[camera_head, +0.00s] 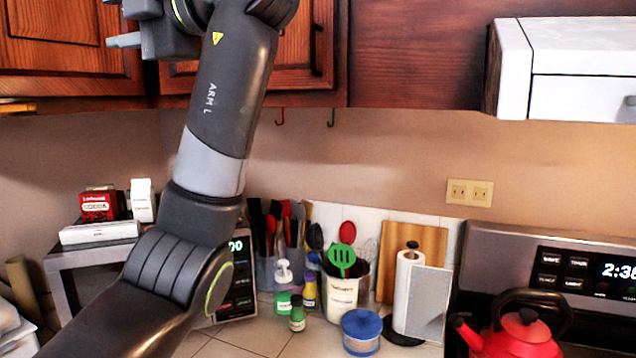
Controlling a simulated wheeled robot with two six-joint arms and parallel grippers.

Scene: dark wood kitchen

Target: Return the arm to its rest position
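My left arm rises from the lower left and stretches up across the left half of the head view. Its wrist is at the top edge, in front of the upper wooden cabinets (72,45). My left gripper (118,20) points left at the top left, with two grey fingers apart, one cut by the top edge. Nothing shows between the fingers. My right arm and gripper are not in view.
A microwave (62,262) with boxes on it is partly behind my arm. Utensil holders, bottles, a blue-lidded container (361,331) and paper towel (408,290) crowd the counter. A red kettle (519,337) sits on the stove; a white range hood (580,70) juts out upper right.

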